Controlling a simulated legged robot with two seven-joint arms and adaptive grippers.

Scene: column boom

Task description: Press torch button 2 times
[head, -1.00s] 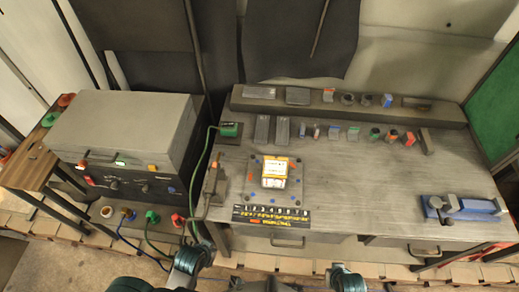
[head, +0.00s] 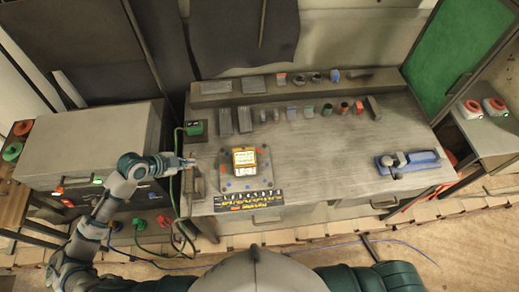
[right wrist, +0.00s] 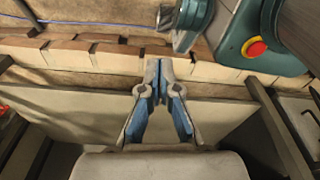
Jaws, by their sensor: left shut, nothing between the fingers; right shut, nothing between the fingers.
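The torch (head: 197,184) is a dark grey-brown handle shape at the left edge of the workbench, with a green cable running near it. Its button is too small to make out. My left gripper (head: 187,163) is shut and empty, with its fingertips just above the upper end of the torch in the head view. I cannot tell whether they touch it. My right gripper (right wrist: 158,78) is shut and empty in the right wrist view, away from the torch, below the bench's front edge.
A grey plate (head: 232,184) with a yellow-framed display (head: 252,160) lies right of the torch. A green box (head: 194,128) stands behind it. A blue vise (head: 410,162) sits at the bench's right. A grey machine (head: 90,140) stands left. The bench's middle right is clear.

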